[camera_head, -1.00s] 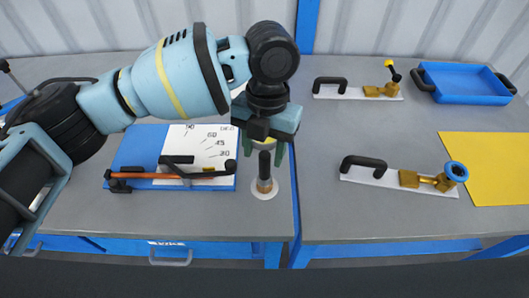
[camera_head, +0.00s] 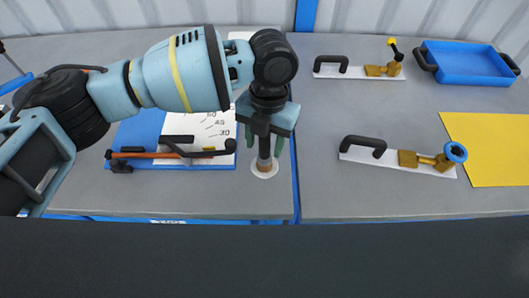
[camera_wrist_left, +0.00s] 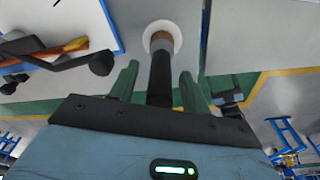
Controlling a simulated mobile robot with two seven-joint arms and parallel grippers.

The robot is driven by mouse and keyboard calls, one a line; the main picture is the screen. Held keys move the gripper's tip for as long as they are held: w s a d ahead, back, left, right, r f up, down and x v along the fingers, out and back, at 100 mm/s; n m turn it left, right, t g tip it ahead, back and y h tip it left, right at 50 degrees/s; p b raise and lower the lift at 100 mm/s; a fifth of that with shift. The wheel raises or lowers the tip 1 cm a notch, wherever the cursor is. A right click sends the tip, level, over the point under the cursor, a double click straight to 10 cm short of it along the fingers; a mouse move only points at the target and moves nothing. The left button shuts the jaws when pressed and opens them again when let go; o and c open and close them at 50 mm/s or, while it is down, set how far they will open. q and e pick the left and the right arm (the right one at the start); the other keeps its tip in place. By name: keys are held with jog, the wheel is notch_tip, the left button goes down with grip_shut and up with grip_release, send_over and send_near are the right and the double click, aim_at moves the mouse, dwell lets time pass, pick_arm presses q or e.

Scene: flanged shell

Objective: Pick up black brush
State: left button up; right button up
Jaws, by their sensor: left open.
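The black brush (camera_head: 264,161) stands upright on a round white base (camera_head: 264,172) near the front edge of the table, with a brown lower part and a black upper part. My left gripper (camera_head: 265,146) points down over it, its green fingers open on either side of the upper part, which they partly hide in the head view. In the left wrist view the brush (camera_wrist_left: 161,75) runs between the open fingers (camera_wrist_left: 159,88), with a visible gap on each side. My right gripper is not in view.
A blue board with a white angle sheet (camera_head: 205,128) and an orange-and-black tool (camera_head: 170,154) lies left of the brush. On the right are two white plates with black handles (camera_head: 363,143) (camera_head: 331,63), a blue tray (camera_head: 468,68) and a yellow sheet (camera_head: 500,148).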

pick_arm(q)
jog(key=shift+s+a+f, duration=0.1)
jog(key=shift+s+f, duration=0.05)
jog(key=shift+f, duration=1.05)
grip_shut()
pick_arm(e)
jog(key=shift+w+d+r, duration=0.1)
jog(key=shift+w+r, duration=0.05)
pick_arm(q)
jog(key=shift+r, duration=0.2)
jog(key=shift+r, duration=0.6)
jog(key=shift+s+d+r, duration=0.1)
jog(key=shift+d+r, duration=0.1)
jog(key=shift+r, duration=0.85)
jog(key=s+d+r+b, duration=0.1)
jog(key=s+d+b, duration=0.1)
jog(key=s+d, duration=0.7)
jog(key=shift+s+d+r, duration=0.2)
jog(key=shift+s+d, duration=0.05)
jog(key=shift+d, duration=1.5)
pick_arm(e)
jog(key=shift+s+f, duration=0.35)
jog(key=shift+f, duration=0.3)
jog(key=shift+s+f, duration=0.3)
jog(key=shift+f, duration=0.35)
